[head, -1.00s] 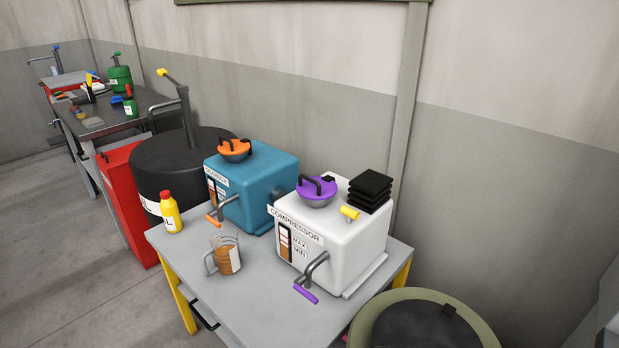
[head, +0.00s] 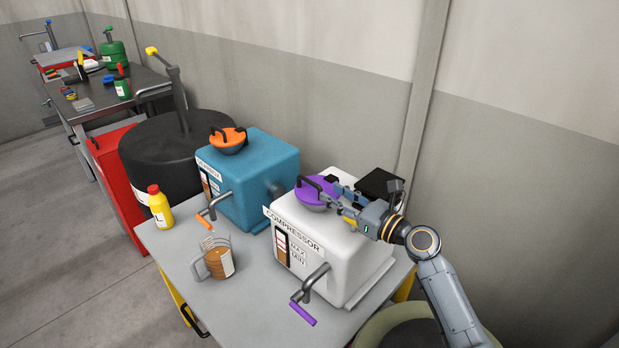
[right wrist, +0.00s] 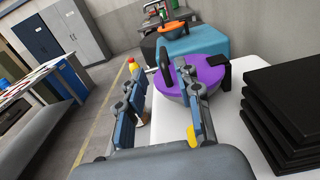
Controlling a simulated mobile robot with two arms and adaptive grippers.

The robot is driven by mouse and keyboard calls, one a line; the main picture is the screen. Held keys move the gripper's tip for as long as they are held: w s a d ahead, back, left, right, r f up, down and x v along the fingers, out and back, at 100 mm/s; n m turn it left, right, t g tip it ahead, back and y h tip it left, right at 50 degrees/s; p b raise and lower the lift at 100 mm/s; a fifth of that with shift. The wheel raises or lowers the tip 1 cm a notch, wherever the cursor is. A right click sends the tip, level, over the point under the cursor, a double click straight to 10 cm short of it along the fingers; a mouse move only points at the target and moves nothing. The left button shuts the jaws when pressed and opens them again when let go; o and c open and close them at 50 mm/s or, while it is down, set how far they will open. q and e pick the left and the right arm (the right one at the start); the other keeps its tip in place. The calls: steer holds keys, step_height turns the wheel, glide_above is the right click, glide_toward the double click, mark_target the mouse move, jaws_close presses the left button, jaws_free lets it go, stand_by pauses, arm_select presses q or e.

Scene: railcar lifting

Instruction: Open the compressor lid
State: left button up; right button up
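The white compressor (head: 345,250) stands on the table. Its round purple lid (head: 309,197) sits on top and also shows in the right wrist view (right wrist: 210,72). The lid has a black curved handle (right wrist: 163,63). My right gripper (head: 329,192) reaches over the compressor from the right, with its fingers at the lid. In the right wrist view its two fingers (right wrist: 158,68) are spread, and the handle shows between their tips. I cannot tell whether they touch it. The fingers partly cover the lid. My left gripper is not in view.
A blue machine (head: 250,190) with an orange lid (head: 228,142) stands left of the compressor. Black plates (right wrist: 290,115) are stacked on the compressor, right of the gripper. A jug (head: 215,262) and a yellow bottle (head: 159,208) stand on the table (head: 235,310).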

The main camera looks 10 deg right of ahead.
mark_target(320, 187)
steer(key=x, duration=0.4)
steer(key=shift+w+f, duration=0.1)
steer(key=shift+w, duration=0.2)
steer(key=x, duration=0.3)
steer(key=shift+w+a, duration=0.2)
steer(key=shift+a, duration=0.05)
steer(key=shift+w+a, duration=0.15)
steer(key=shift+w, duration=0.15)
steer(key=shift+w+a, duration=0.15)
steer(key=shift+w, duration=0.1)
steer(key=shift+s, duration=0.1)
steer(key=shift+c, duration=1.1)
jaws_close()
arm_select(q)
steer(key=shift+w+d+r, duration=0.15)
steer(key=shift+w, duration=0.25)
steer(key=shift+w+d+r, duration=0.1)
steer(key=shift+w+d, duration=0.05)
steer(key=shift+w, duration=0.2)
